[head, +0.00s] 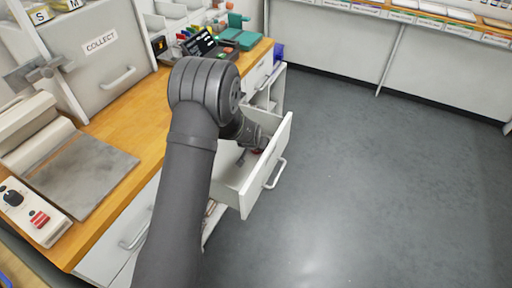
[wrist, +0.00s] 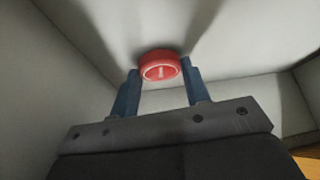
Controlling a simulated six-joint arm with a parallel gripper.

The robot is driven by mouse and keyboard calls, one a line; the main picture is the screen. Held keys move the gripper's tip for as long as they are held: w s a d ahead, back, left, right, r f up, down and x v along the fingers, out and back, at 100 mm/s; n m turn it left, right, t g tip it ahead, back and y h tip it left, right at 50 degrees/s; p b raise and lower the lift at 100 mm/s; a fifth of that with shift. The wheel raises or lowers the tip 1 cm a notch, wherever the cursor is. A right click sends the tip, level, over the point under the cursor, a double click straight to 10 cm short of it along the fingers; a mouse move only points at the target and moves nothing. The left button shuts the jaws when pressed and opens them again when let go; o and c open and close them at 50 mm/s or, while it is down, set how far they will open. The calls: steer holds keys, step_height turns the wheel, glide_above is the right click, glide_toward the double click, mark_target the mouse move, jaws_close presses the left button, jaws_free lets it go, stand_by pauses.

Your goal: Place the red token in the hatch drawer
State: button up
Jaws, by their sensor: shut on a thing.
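The red token (wrist: 160,67) is a round disc with a pale ring and mark on its face. In the wrist view it sits between the blue fingertips of my gripper (wrist: 160,78), which is shut on it. Pale drawer walls and floor surround it there. In the head view the open white drawer (head: 281,150) juts out from under the wooden counter. My arm hides part of the drawer. I cannot tell whether the token touches the drawer floor.
The wooden counter (head: 110,205) holds a grey flat plate (head: 82,175) and a white control box (head: 32,213). A grey hatch marked COLLECT (head: 100,60) stands behind. The grey floor (head: 370,180) to the right is clear.

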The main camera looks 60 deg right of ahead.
steer(key=o, duration=1)
steer(key=shift+f, duration=0.15)
steer(key=shift+r, duration=0.35)
steer(key=v, duration=1.1)
steer(key=shift+a+r, duration=0.2)
steer(key=shift+a, duration=0.1)
steer(key=x, duration=1.2)
steer(key=shift+f, duration=0.15)
steer(key=shift+r, duration=0.25)
